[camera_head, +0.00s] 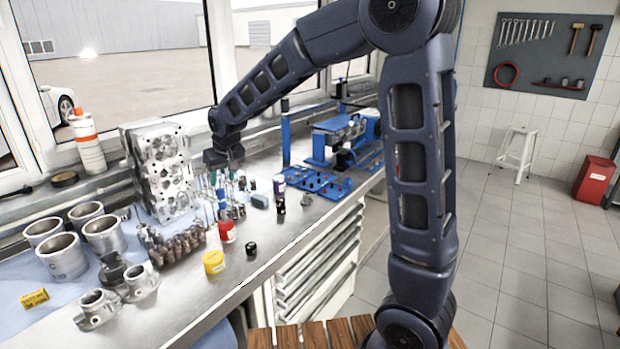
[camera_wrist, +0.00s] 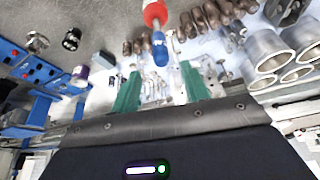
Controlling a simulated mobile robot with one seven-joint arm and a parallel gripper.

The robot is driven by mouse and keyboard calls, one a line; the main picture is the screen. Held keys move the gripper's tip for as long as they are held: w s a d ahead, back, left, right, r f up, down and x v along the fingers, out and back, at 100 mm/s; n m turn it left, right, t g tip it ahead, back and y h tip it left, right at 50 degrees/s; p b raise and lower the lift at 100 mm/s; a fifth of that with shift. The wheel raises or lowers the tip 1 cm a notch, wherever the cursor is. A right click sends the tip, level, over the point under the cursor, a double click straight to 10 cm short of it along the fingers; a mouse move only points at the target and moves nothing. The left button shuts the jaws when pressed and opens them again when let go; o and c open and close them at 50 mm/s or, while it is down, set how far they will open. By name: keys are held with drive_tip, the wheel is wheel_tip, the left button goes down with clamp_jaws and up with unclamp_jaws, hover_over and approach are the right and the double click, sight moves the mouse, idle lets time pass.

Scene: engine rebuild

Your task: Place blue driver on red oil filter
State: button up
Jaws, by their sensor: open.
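The red oil filter (camera_head: 227,232) stands upright on the bench, behind a yellow can. In the wrist view the red oil filter (camera_wrist: 155,13) is at the top centre, with a white band. A blue driver handle (camera_wrist: 160,54) shows just beyond my fingertips, partly in front of the filter. In the head view a blue handle (camera_head: 221,194) shows below my gripper, among several upright tools. I cannot tell whether the driver touches the filter. My gripper (camera_wrist: 160,76) has its two green fingers apart with nothing clamped between them. In the head view my gripper (camera_head: 222,177) points down over the bench.
A yellow can (camera_head: 213,262) and a small black cap (camera_head: 251,249) stand near the front edge. A cylinder head (camera_head: 160,172) and metal cylinders (camera_head: 61,256) are to the left. A purple can (camera_head: 279,186) and blue trays (camera_head: 320,184) are to the right.

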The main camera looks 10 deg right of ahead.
drive_tip(key=s+d+r+m+h, duration=0.15)
drive_tip(key=d+r, duration=0.25)
drive_tip(key=d, duration=0.8)
drive_tip(key=s+d+r+m, duration=0.2)
drive_tip(key=s+d+r, duration=0.1)
drive_tip(key=d, duration=0.9)
drive_tip(key=s+d+f+m+h, duration=0.1)
drive_tip(key=s+d+m, duration=0.2)
drive_tip(key=s+d, duration=1.4)
drive_tip(key=shift+s+d+t, duration=0.15)
drive_tip(key=shift+s+t, duration=0.25)
drive_tip(key=shift+s, duration=0.1)
